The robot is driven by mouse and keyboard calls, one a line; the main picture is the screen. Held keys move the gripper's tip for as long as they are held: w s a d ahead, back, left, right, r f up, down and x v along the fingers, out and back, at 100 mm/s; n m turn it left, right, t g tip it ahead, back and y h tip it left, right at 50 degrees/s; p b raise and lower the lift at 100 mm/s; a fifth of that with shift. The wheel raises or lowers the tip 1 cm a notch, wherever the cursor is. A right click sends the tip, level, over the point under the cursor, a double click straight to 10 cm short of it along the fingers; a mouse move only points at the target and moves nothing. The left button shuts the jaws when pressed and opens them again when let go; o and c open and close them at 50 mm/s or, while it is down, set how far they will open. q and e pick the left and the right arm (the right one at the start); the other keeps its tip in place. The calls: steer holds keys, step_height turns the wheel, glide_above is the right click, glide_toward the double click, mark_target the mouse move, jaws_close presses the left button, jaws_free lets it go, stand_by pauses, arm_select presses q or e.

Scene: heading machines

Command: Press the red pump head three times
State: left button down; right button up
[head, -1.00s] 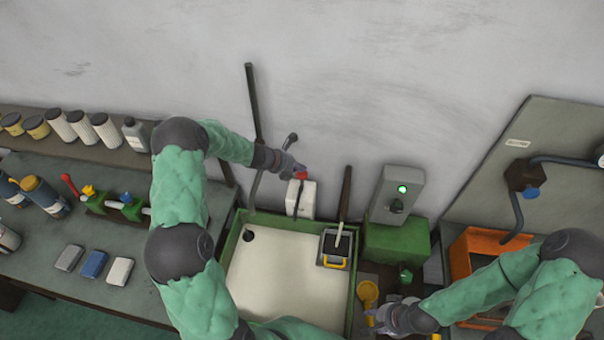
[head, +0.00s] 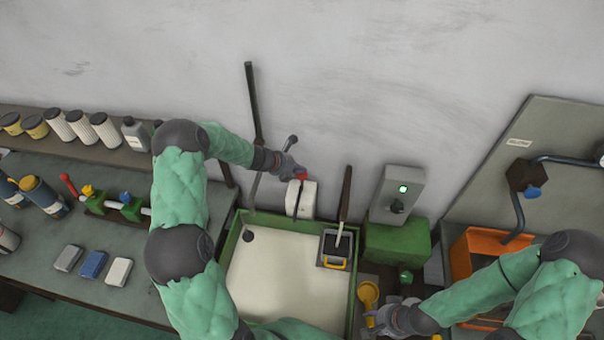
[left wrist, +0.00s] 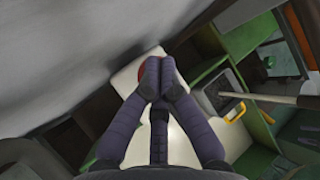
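The red pump head (head: 301,176) tops a white bottle (head: 305,201) by the wall, behind the green-rimmed tank. My left gripper (head: 290,170) is at the pump head; it looks to be touching or right over it. In the left wrist view its fingers (left wrist: 159,75) are together at the tips, and part of the red pump head (left wrist: 144,74) shows behind them. The white bottle (left wrist: 135,75) shows there too. The fingers hide most of the contact. My right gripper (head: 385,318) is low at the right of the tank, near a yellow cup; its fingers are too small to judge.
The green tank (head: 233,238) of pale liquid lies in front of the bottle, with a dark yellow-handled box (head: 335,250) at its right corner. A green machine with a grey control box (head: 400,195) stands to the right. A bench with filters and blocks is at left.

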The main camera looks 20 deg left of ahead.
arm_select(q)
steer(key=shift+s+f+b, duration=0.1)
steer(key=shift+f+b, duration=0.65)
steer(key=shift+f, duration=0.3)
stand_by(0.8)
stand_by(0.3)
steer(key=shift+r+p, duration=1.6)
steer(key=shift+r, duration=0.1)
step_height(320, 180, up, 5)
steer(key=p, duration=0.4)
steer(key=shift+p, duration=0.35)
stand_by(1.0)
